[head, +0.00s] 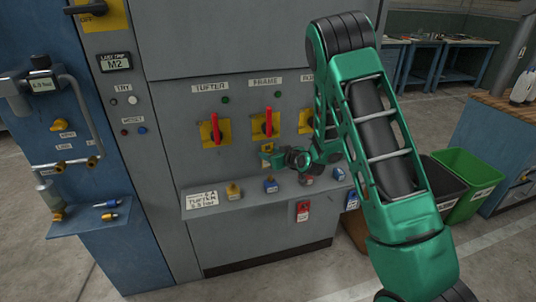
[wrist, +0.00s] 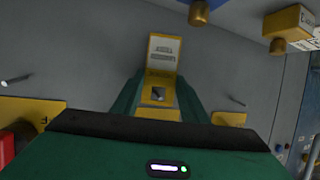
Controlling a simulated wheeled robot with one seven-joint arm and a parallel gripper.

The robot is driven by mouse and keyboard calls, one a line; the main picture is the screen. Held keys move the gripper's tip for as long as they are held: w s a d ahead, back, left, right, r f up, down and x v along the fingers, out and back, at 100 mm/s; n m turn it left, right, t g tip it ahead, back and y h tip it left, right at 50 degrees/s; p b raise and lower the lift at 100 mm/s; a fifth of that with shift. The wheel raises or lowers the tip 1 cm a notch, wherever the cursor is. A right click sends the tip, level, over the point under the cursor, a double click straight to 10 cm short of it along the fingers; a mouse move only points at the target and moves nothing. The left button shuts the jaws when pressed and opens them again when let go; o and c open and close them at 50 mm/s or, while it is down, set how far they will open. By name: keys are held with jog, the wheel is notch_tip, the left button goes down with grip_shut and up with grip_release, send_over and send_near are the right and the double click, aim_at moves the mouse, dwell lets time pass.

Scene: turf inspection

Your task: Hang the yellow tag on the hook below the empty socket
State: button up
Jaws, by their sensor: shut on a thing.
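My gripper (head: 270,157) is shut on the yellow tag (wrist: 163,85), in front of the grey cabinet below the FRAME switch. In the wrist view the tag sits between my green fingers, and its pale printed part (wrist: 164,52) sticks out beyond them. The tag is very small in the head view. Two thin metal pins, possibly hooks, stick out of the panel in the wrist view, one at left (wrist: 15,80) and one at right (wrist: 237,98). The tag is apart from both. I cannot tell which socket is empty; my arm covers part of the panel.
Red switch handles (head: 215,128) on yellow plates line the cabinet. Below is a grey shelf (head: 225,207) with several yellow and blue blocks; a red tag (head: 303,211) hangs under it. A green bin (head: 468,180) stands at right. The floor in front is clear.

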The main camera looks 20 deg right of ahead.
jog(key=o, duration=1.1)
jog(key=shift+w+a+r, duration=0.1)
jog(key=shift+w+r, duration=0.05)
jog(key=shift+d, duration=0.2)
jog(key=shift+w+d, duration=0.1)
jog(key=shift+d, duration=0.05)
jog(key=shift+c, duration=0.2)
